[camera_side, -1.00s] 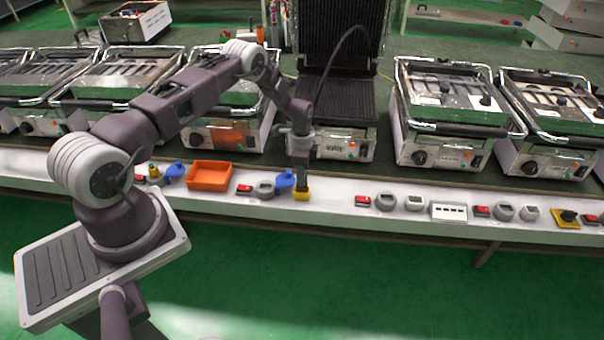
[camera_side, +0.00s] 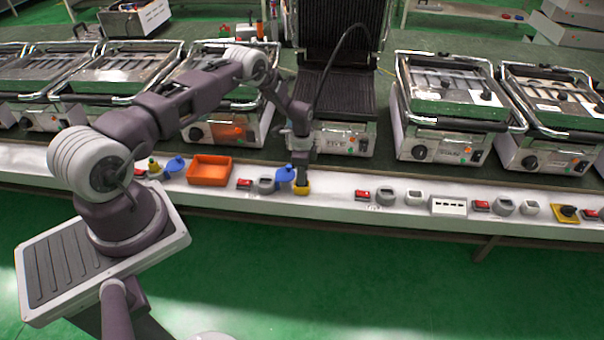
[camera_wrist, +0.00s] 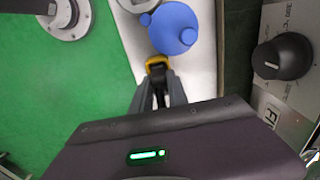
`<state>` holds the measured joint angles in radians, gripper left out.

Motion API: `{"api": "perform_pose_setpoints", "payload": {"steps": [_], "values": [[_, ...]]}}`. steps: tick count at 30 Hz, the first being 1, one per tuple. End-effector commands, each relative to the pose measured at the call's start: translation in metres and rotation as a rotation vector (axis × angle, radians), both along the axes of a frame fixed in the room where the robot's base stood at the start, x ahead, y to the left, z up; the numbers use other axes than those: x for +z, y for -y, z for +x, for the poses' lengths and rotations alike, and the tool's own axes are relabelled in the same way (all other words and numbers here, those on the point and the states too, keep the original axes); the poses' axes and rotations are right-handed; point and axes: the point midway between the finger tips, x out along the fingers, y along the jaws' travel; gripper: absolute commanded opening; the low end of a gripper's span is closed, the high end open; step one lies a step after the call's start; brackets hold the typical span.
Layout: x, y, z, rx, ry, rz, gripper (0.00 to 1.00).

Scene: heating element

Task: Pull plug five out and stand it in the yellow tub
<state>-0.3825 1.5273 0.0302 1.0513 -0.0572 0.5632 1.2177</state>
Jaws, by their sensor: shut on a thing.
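My gripper (camera_side: 302,170) points straight down at the bench's front ledge, and it also shows in the wrist view (camera_wrist: 159,98). Its fingers are close together and shut on a small dark piece, seemingly the plug (camera_wrist: 158,70). A small round yellow tub (camera_side: 302,189) is directly below the fingers, and its yellow rim (camera_wrist: 154,61) shows beyond the fingertips. The dark piece looks upright, with its lower end at or inside the rim. How deep it sits is hidden. I cannot read a number on it.
A blue round part (camera_wrist: 172,28) stands close beside the tub; it also shows in the side view (camera_side: 284,174). A grey round part (camera_side: 265,185), red switch (camera_side: 244,184) and orange tray (camera_side: 210,171) lie to the left. The ledge right of the tub is clear up to another red switch (camera_side: 361,195).

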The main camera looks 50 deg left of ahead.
Motion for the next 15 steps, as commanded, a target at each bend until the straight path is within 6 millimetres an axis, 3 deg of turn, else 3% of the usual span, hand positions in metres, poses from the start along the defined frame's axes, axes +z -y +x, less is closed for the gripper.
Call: {"api": "perform_pose_setpoints", "payload": {"steps": [9, 10, 13, 15], "values": [[-0.008, 0.0001, -0.0002, 0.0, 0.0, 0.0, 0.0], [-0.0081, 0.0, -0.0001, 0.0, 0.0, 0.0, 0.21], [-0.0079, 0.0, -0.0001, 0.0, 0.0, 0.0, 0.41], [-0.0079, 0.0, -0.0001, 0.0, 0.0, 0.0, 0.45]]}}
